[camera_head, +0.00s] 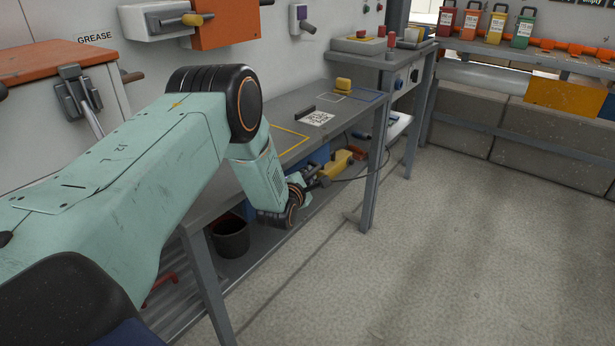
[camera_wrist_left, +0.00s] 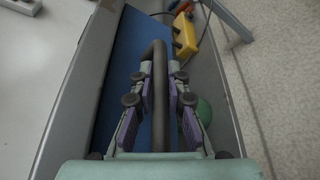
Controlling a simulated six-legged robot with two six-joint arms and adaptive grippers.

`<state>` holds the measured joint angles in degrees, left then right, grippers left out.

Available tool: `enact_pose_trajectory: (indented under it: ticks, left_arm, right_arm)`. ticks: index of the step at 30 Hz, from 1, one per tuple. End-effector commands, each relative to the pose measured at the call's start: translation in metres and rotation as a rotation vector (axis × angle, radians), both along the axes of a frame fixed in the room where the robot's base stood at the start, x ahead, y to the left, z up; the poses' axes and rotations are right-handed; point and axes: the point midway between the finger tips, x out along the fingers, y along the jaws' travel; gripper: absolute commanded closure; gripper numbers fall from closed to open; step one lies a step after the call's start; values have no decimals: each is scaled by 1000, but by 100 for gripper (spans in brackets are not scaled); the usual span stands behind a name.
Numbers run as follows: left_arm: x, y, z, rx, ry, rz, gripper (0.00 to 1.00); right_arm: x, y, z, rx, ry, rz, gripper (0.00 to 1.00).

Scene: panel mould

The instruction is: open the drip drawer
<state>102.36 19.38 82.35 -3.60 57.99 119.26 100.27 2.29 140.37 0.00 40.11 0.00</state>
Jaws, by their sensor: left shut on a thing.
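The drip drawer shows as a blue panel (camera_wrist_left: 122,75) in the left wrist view, with a dark bar handle (camera_wrist_left: 159,75) in front of it. My left gripper (camera_wrist_left: 160,92) has its purple-padded fingers on both sides of the handle and is shut on it. In the head view, my left gripper (camera_head: 303,188) is below the front edge of the grey bench, and a bit of the blue drawer (camera_head: 319,156) shows behind it. The arm hides most of the drawer there, so I cannot tell how far it stands out. My right gripper is not in view.
The grey bench (camera_head: 228,180) has a lower shelf with a dark bucket (camera_head: 231,237). A yellow pendant with a cable (camera_head: 338,164) is close beside my gripper; it also shows in the wrist view (camera_wrist_left: 185,36). The floor to the right is clear.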

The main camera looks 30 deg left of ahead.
Motion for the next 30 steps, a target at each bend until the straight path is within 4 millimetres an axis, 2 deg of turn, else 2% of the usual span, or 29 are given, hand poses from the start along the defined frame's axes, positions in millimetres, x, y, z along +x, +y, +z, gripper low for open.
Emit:
enact_pose_trajectory:
  ticks: [17, 22, 30]
  left_arm:
    - [0, -4, 0, 0, -1, -1, 100]
    - [-2, -28, 0, 1, 1, -4, 100]
    - [-7, -93, 1, 2, 1, -8, 100]
  right_arm:
    - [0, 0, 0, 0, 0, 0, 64]
    - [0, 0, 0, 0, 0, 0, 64]
    - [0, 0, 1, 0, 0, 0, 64]
